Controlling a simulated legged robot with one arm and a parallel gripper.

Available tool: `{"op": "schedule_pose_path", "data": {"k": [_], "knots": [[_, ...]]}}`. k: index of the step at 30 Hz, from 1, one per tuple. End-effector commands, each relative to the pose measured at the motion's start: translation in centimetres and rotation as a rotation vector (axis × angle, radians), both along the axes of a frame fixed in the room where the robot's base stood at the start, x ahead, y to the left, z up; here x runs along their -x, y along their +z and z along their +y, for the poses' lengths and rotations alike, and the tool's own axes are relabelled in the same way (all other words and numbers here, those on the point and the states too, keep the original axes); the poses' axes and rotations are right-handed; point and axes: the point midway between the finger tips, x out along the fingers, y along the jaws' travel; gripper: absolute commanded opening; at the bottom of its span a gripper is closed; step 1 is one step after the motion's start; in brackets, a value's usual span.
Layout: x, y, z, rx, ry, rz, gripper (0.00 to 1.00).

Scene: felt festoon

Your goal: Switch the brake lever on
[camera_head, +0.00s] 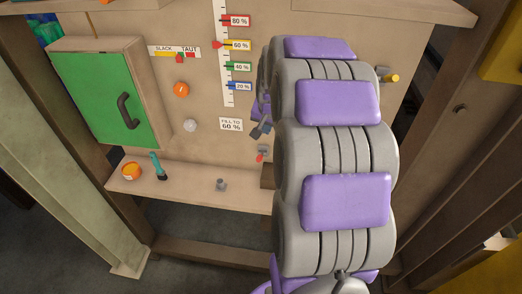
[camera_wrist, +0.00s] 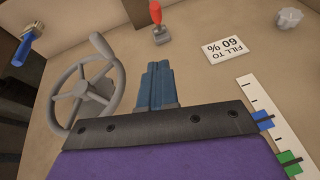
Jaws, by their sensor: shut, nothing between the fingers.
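A small lever with a red tip and grey base (camera_head: 262,153) is on the upright board, below the "FILL TO 60 %" label. Its red tip points down in the head view. I take it for the brake lever, though no label on it is readable. It also shows at the top of the wrist view (camera_wrist: 158,20), which is upside down relative to the head view. My gripper (camera_head: 262,130) is shut and empty in front of the board, just above the lever in the head view. Its fingers (camera_wrist: 154,86) look apart from the lever in the wrist view.
A grey handwheel with a knob (camera_wrist: 84,92) is beside my fingers. A blue handle (camera_wrist: 22,48) is at its far side. The head view shows a green door (camera_head: 95,95), a level scale (camera_head: 226,60), a shelf (camera_head: 200,194) and a teal-handled tool (camera_head: 157,165).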

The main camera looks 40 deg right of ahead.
Motion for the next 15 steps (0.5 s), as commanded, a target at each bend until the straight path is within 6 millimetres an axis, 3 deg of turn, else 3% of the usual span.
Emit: {"op": "schedule_pose_path", "data": {"k": [8,15], "knots": [[-0.1,-0.4,-0.2,-0.002,0.001,0.002,0.00],[-0.9,-2.9,-0.6,-0.005,0.002,0.005,0.00]]}}
